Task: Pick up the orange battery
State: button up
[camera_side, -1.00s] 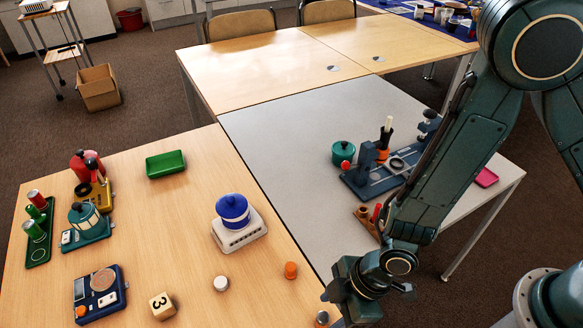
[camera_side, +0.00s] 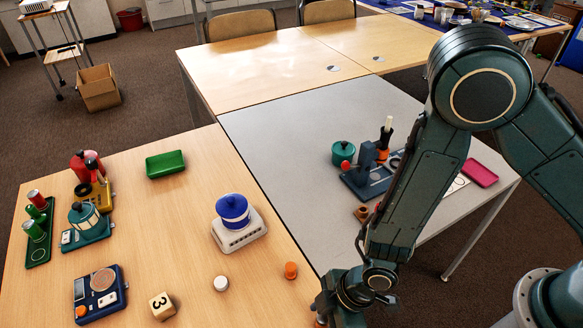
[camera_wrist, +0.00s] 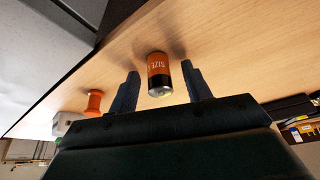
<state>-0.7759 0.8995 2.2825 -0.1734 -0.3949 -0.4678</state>
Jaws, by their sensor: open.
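The orange battery (camera_wrist: 158,72) shows in the wrist view as an upright cylinder with an orange and black wrapper, lettering and a metal end. It stands on the light wooden table, between the two dark fingers of my gripper (camera_wrist: 160,92). The fingers are spread, with a gap on each side of the battery. In the side view my gripper (camera_side: 325,308) is low at the table's right front edge, and the battery there is mostly hidden by it.
A small orange knobbed piece (camera_side: 290,270) and a white round piece (camera_side: 221,283) stand close by on the table. The table's edge is near my gripper.

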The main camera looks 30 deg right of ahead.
grip_shut()
jog(key=shift+r, duration=0.2)
notch_tip(320, 180, up, 20)
jog(key=shift+f, duration=0.2)
dwell(1.0)
dwell(0.5)
